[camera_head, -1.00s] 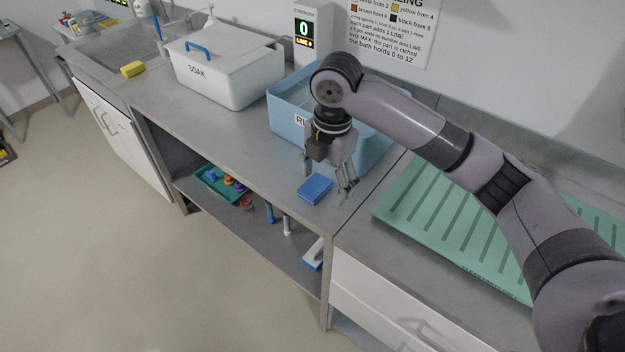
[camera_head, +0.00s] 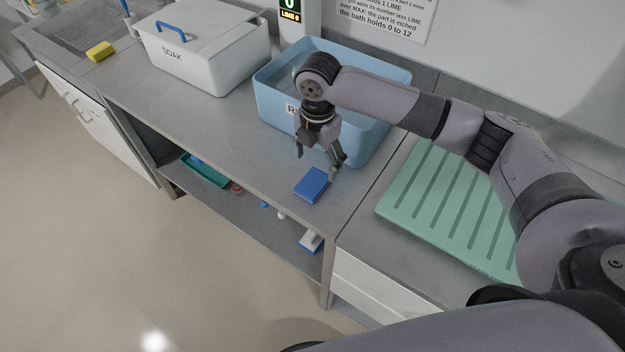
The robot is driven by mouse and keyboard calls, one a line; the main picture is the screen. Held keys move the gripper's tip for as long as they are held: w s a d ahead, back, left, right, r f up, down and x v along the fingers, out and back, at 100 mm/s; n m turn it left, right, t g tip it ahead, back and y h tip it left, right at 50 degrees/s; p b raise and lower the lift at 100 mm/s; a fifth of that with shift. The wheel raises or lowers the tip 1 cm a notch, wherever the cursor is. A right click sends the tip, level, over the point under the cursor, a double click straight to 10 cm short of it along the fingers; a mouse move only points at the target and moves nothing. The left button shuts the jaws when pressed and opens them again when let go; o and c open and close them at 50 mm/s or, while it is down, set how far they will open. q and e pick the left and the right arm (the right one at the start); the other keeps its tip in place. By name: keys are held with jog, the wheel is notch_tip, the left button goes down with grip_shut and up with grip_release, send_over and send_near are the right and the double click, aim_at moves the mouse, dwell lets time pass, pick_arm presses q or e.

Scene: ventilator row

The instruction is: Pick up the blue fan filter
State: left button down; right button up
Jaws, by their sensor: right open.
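The blue fan filter (camera_head: 312,184) is a flat blue block lying on the grey counter, near its front edge and in front of the light blue tub. My right gripper (camera_head: 317,168) is open and empty, pointing down just behind and above the filter. Its fingers are apart, one to the left and one to the right. I cannot tell exactly how high they are above the filter. My left gripper is not in view.
The light blue tub (camera_head: 392,80) stands right behind my gripper. A white SOAK box (camera_head: 190,62) and a yellow sponge (camera_head: 100,51) are further left. A green ribbed mat (camera_head: 445,205) lies right. Under the counter, a shelf (camera_head: 240,209) holds a green tray (camera_head: 204,172).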

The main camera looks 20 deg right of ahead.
aim_at(316, 178)
jog(key=shift+f, duration=0.95)
notch_tip(316, 178, down, 4)
jog(key=shift+w+f+p, duration=0.15)
jog(key=shift+f+p, duration=0.05)
jog(key=shift+p, duration=0.9)
jog(key=shift+f, duration=0.25)
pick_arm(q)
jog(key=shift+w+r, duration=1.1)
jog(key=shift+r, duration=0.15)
pick_arm(e)
jog(key=shift+c, duration=0.3)
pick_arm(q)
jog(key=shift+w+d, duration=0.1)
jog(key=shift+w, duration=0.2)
pick_arm(e)
jog(key=c, duration=1)
